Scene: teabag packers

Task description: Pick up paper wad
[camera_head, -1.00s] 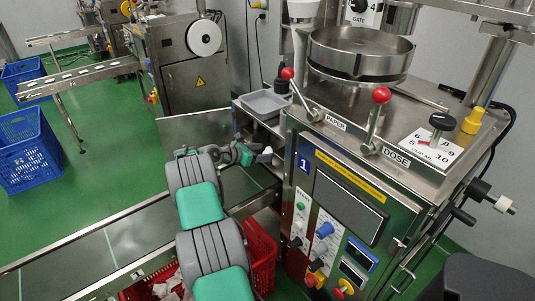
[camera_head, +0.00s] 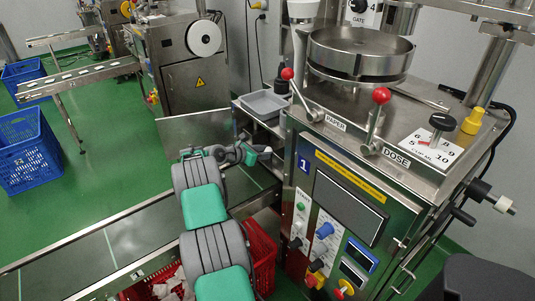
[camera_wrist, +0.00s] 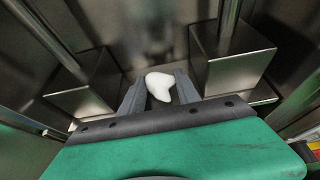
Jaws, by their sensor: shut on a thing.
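The paper wad (camera_wrist: 160,86) is a small white crumpled lump, seen in the wrist view between the two dark fingers of my gripper (camera_wrist: 159,92). My gripper is shut on it. In the head view my gripper (camera_head: 262,152) is at the left side of the packing machine, near its metal body. The wad is too small or hidden to make out clearly there.
The packing machine (camera_head: 337,205) with red-knobbed levers stands right of my arm. A conveyor (camera_head: 130,238) runs at lower left. A red crate (camera_head: 262,252) with white scraps is below my arm. A grey tray (camera_head: 263,103) lies behind. Metal blocks (camera_wrist: 232,68) flank my gripper.

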